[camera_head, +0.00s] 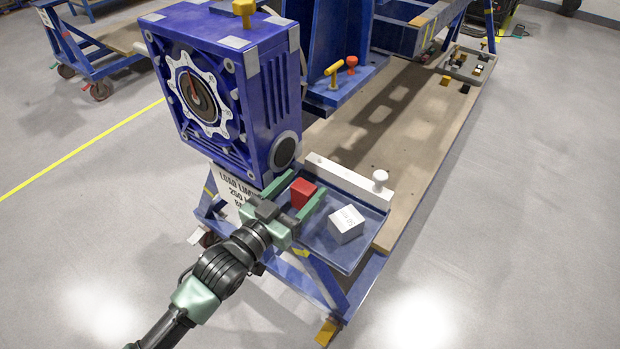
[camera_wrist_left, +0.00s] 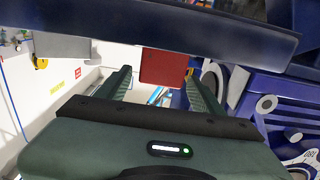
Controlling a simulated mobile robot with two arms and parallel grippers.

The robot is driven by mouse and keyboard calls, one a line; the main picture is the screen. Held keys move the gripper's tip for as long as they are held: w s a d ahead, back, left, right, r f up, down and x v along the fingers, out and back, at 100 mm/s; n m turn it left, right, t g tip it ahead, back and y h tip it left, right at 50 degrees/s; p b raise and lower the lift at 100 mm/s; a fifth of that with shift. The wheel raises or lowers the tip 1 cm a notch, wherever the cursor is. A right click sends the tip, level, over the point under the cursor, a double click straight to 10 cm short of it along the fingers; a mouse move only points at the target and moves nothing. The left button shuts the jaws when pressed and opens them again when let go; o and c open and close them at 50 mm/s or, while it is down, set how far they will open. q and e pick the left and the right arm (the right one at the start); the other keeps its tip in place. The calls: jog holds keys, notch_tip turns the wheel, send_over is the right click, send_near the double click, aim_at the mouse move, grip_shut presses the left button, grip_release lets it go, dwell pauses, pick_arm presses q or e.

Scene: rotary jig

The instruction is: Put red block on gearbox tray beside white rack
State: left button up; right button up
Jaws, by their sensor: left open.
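The red block (camera_head: 302,193) is at the left part of the blue tray (camera_head: 328,244), close to the gearbox (camera_head: 228,85). My left gripper (camera_head: 308,184) is open, with one green finger on each side of the block; whether they touch it is unclear. In the left wrist view, the red block (camera_wrist_left: 163,66) shows between the open fingers (camera_wrist_left: 160,78), against the dark tray edge (camera_wrist_left: 200,32). A white block (camera_head: 346,224) with faint marks sits on the tray to the right of the red block, apart from it. My right gripper is not in view.
A white bar (camera_head: 345,181) with a round knob (camera_head: 380,176) runs along the tray's back edge. A brown board (camera_head: 405,130) extends behind it, with a grey bin (camera_head: 467,64) of small parts at its far end. Open floor lies to the right.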

pick_arm(q)
jog(key=v, duration=0.8)
jog(key=shift+s, duration=0.1)
